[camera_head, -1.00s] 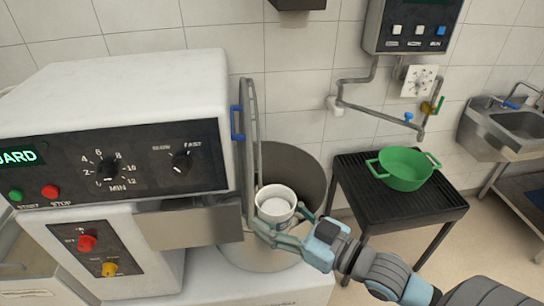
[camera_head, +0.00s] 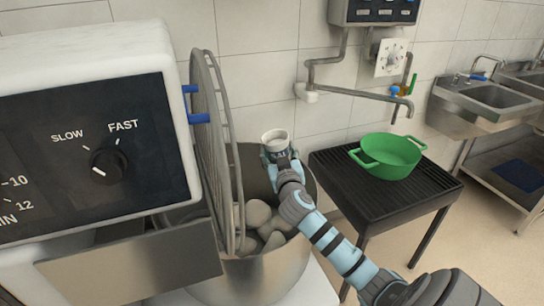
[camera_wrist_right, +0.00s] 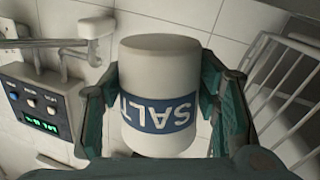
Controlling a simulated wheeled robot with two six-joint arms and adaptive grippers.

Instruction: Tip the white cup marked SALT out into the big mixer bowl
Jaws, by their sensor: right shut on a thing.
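The white cup marked SALT (camera_head: 275,137) is in my right gripper (camera_head: 279,155), over the far side of the big mixer bowl (camera_head: 262,278). Its mouth faces up in the head view, and its inside looks pale; how full it is I cannot tell. In the right wrist view the cup (camera_wrist_right: 158,60) sits between both fingers of the right gripper (camera_wrist_right: 158,100), with its blue SALT band upside down in the picture. Rounded pale lumps (camera_head: 258,214) lie inside the bowl. My left gripper is not in view.
The mixer head (camera_head: 90,130) and its raised wire guard (camera_head: 212,140) stand left of the cup. A wall pipe with a tap (camera_head: 350,92) is behind. A green pot (camera_head: 390,155) stands on a black rack table (camera_head: 335,180) at right.

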